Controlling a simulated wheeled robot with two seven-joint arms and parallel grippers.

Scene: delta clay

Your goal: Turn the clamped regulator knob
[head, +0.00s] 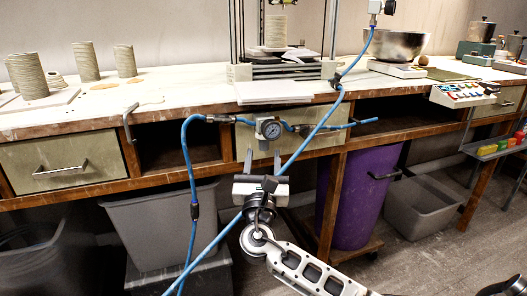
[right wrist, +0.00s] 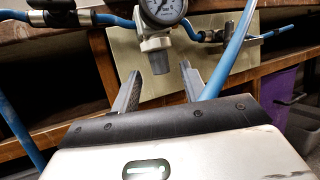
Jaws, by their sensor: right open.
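The regulator (head: 268,128) with its round pressure gauge is fixed at the bench front, before a pale drawer, with blue hose on both sides. Its grey cylindrical knob (head: 264,144) points down beneath the body. In the right wrist view the knob (right wrist: 160,62) hangs under the white regulator body, with the gauge (right wrist: 163,9) above it. My right gripper (head: 263,166) is open and empty, just below and in front of the knob. In the right wrist view its two fingers (right wrist: 161,82) stand either side of the knob's line, apart from it. My left gripper is not in view.
A blue hose (head: 308,140) runs diagonally past my right gripper, close to its right finger. Another hose (head: 190,165) hangs at left. A metal clamp (head: 129,121) grips the bench edge. A purple bin (head: 358,195) and grey bins (head: 160,228) stand below.

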